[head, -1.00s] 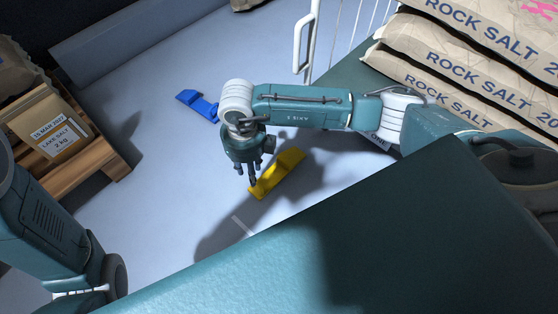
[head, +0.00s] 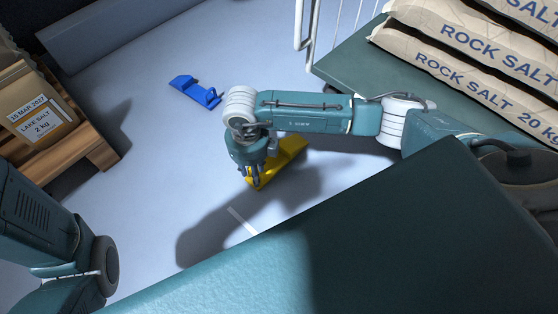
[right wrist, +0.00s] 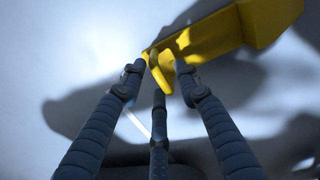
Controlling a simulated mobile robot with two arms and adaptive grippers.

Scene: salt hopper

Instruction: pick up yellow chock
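The yellow chock (head: 288,156) lies on the floor near the middle of the head view, partly hidden by my right gripper. My right gripper (head: 254,178) points down over the chock's near-left end. In the right wrist view the chock (right wrist: 218,36) runs from the top right toward the fingers. Its narrow end lies between and just beyond the spread fingertips of my right gripper (right wrist: 162,84). The fingers look open and not closed on it; whether any finger touches it I cannot tell. My left gripper is out of view.
A blue chock (head: 194,90) lies on the floor farther back. Rock salt sacks (head: 470,42) are stacked on a green platform (head: 350,72) at right, near a white railing (head: 299,22).

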